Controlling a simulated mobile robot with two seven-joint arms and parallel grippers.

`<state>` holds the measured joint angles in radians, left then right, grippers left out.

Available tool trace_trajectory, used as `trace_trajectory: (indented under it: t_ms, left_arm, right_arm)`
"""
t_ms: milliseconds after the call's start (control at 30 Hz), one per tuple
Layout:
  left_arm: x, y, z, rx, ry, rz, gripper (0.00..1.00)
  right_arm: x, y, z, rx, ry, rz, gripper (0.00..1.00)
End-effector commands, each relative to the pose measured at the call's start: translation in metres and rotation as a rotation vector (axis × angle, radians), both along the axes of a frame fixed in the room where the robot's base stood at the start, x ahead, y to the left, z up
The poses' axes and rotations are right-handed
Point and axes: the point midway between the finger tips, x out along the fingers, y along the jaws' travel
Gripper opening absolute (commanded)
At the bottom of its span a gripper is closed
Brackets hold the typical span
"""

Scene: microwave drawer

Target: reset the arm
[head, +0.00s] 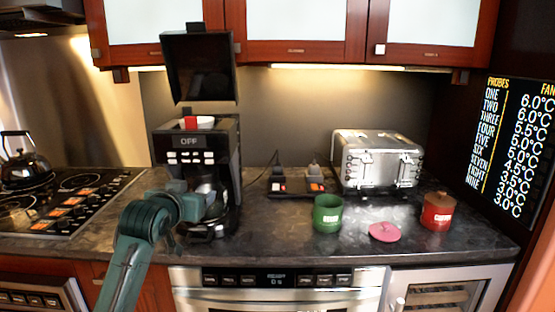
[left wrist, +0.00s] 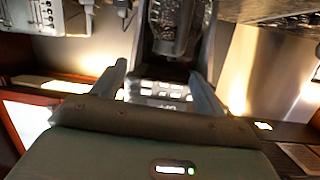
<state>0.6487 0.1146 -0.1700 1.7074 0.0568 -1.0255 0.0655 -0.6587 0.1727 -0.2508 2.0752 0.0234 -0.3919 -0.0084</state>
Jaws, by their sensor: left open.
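My left arm comes in from the bottom left in the head view. Its gripper (head: 203,203) is in front of the black coffee maker (head: 166,146), close to the dark carafe area. In the left wrist view, which looks upside down, the two fingers of the left gripper (left wrist: 158,80) are spread apart. The coffee maker's button panel (left wrist: 160,91) shows in the gap between them, and nothing is held. I cannot tell whether the fingers touch the machine. The coffee maker's lid (head: 200,72) stands raised. My right gripper is not in view.
On the dark counter stand a toaster (head: 377,160), a green canister (head: 327,214), a pink lid (head: 384,232) and a red canister (head: 437,212). A cooktop (head: 62,205) with a kettle (head: 26,164) is at left. Cabinets (head: 297,51) hang above; a microwave drawer (head: 279,283) is below.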

Motion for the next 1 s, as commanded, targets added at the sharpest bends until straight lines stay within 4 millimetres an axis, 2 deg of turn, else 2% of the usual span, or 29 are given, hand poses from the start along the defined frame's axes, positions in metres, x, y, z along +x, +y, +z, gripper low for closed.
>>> trace_trajectory:
  t_ms: [33, 100, 167, 200, 300, 367, 500, 600, 733, 833, 1000]
  left_arm:
    - [-0.013, -0.003, -0.040, 0.005, 0.035, -0.012, 0.73]
    - [-0.032, -0.008, -0.086, 0.011, 0.066, -0.030, 0.73]
    - [-0.052, -0.011, -0.123, 0.012, 0.094, -0.045, 0.73]
    - [-0.068, -0.014, -0.147, 0.013, 0.113, -0.055, 0.73]
    - [-0.111, -0.021, -0.200, 0.011, 0.159, -0.082, 0.73]
    - [-0.140, -0.026, -0.228, 0.007, 0.185, -0.097, 0.73]
    - [-0.215, -0.036, -0.282, -0.009, 0.249, -0.132, 0.73]
    - [-0.267, -0.042, -0.307, -0.026, 0.290, -0.152, 0.73]
    - [-0.321, -0.048, -0.324, -0.045, 0.328, -0.169, 0.73]
    - [-0.346, -0.051, -0.329, -0.055, 0.345, -0.178, 0.73]
    - [-0.360, -0.053, -0.332, -0.061, 0.354, -0.181, 0.73]
  right_arm:
    - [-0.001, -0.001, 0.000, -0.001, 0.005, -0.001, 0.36]
    - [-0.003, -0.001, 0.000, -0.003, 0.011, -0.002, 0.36]
    - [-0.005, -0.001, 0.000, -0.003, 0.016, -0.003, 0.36]
    - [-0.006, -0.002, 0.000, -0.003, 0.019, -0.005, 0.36]
    - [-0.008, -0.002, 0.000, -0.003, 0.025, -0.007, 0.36]
    - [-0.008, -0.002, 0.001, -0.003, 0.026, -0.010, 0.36]
    - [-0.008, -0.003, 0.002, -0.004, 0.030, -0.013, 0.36]
    - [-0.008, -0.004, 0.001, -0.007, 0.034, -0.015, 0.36]
    - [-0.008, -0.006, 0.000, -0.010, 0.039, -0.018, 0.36]
    - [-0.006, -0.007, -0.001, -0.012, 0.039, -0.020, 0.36]
    - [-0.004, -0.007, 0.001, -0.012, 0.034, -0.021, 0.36]
